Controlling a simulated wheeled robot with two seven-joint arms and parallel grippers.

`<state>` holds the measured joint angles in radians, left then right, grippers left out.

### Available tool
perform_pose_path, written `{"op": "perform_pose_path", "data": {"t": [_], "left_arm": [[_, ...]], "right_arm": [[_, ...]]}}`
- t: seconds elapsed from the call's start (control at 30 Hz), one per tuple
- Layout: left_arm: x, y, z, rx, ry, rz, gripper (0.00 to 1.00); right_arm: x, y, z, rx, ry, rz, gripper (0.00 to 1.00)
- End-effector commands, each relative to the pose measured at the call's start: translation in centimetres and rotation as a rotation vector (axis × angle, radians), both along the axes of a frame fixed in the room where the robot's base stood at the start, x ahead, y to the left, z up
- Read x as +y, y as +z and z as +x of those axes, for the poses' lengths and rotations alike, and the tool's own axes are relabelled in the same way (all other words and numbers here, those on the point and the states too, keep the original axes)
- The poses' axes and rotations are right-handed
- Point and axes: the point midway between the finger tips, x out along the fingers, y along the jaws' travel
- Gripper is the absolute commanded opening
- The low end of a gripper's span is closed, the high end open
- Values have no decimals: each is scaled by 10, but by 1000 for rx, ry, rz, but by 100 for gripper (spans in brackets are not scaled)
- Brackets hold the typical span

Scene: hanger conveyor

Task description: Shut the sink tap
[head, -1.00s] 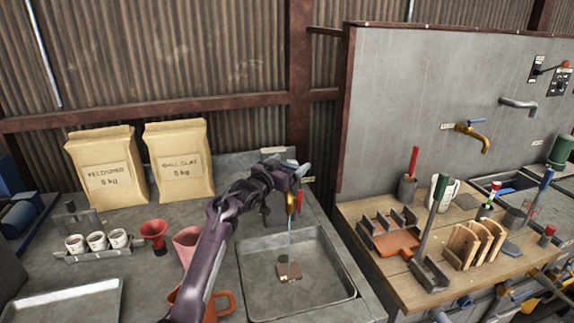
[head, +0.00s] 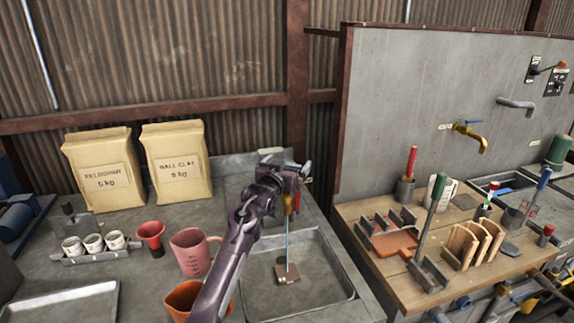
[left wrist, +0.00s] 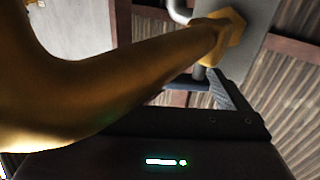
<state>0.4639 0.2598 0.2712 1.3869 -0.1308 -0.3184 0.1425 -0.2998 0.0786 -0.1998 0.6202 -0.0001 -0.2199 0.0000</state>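The sink tap is brass-yellow. In the head view its spout (head: 290,204) shows just below my left gripper, and a thin water stream (head: 288,240) runs down from it into the grey sink (head: 346,296). The tap's upper part and handle are hidden behind my gripper there. My left gripper (head: 303,170) is at the top of the tap. In the left wrist view the brass tap body (left wrist: 110,85) fills the left side, close to the camera, and a dark finger (left wrist: 228,92) shows beyond it. The finger gap is not clear. My right gripper is not in view.
A brown block (head: 287,273) lies in the sink. Left of it stand a pink jug (head: 192,252), an orange jug (head: 184,298) and a red funnel cup (head: 151,236). A second brass tap (head: 470,133) is on the grey panel. A wooden bench (head: 350,212) with tools stands right.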

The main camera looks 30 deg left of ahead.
Motion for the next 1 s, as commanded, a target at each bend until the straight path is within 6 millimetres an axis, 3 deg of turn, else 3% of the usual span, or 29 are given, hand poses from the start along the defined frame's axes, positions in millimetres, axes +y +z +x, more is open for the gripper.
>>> {"op": "perform_pose_path", "data": {"t": [0.23,0.7,1.0], "left_arm": [[-2,-2,-10,-1,0,0,100],[-17,-2,-71,-1,-1,0,100],[-18,0,-76,0,0,0,100]], "right_arm": [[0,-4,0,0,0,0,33],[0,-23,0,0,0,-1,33],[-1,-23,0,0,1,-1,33]]}}
